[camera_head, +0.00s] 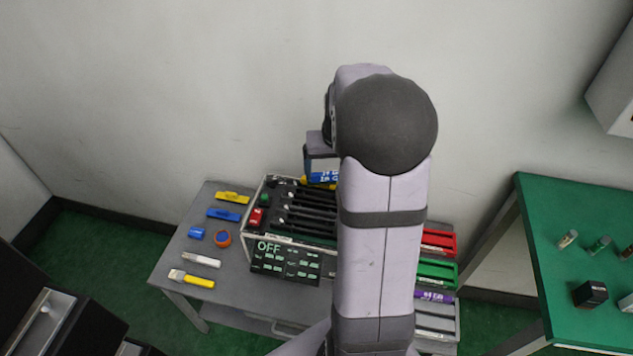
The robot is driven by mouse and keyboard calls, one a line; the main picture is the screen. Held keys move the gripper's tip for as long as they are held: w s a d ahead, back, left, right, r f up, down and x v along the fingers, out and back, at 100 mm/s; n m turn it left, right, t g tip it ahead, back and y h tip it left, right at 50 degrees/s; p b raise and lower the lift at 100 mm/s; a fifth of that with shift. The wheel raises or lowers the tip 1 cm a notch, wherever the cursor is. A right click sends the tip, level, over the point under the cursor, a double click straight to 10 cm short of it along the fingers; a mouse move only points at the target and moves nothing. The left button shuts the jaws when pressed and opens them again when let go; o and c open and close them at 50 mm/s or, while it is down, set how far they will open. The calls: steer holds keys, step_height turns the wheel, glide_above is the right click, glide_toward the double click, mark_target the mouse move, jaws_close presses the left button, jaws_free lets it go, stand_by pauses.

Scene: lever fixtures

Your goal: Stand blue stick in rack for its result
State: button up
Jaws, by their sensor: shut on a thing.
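My gripper (320,160) shows only in part, to the left of my arm's dark round joint. It is over the back of the black slotted unit and shut on a blue stick (323,176) with white lettering and yellow at its edges. The stick looks level, and my arm covers its right part. I cannot tell if it touches the unit below. The unit (305,213) has several dark parallel slots and looks like the rack. Its front display (269,247) reads OFF. My arm hides the unit's right side.
Red (438,242) and green (437,272) trays and a purple lettered piece (434,296) are at right.

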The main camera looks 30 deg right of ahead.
steer(key=s+d+f+n+b, duration=0.1)
steer(key=s+d+f, duration=0.15)
steer(key=d, duration=0.45)
steer(key=s+d+f+n+b, duration=0.1)
steer(key=d+f+b, duration=0.15)
steer(key=d, duration=0.55)
steer(key=s+d+f+m+b, duration=0.1)
steer(key=s+d+f+m, duration=0.2)
steer(key=s+d+f, duration=0.2)
steer(key=s+d+f+m+b, duration=0.2)
steer(key=s+d+f, duration=0.4)
steer(key=s+f, duration=0.3)
steer(key=shift+s+d+f+m+g+h, duration=0.3)
steer(key=shift+s+m+h, duration=0.1)
steer(key=shift+s, duration=0.85)
steer(key=shift+f, duration=0.1)
steer(key=shift+f+b, duration=2.3)
steer(key=shift+f, duration=0.45)
steer(key=shift+f+b, duration=1.3)
steer(key=shift+f, duration=0.3)
steer(key=o, duration=0.9)
steer(key=shift+o, duration=0.2)
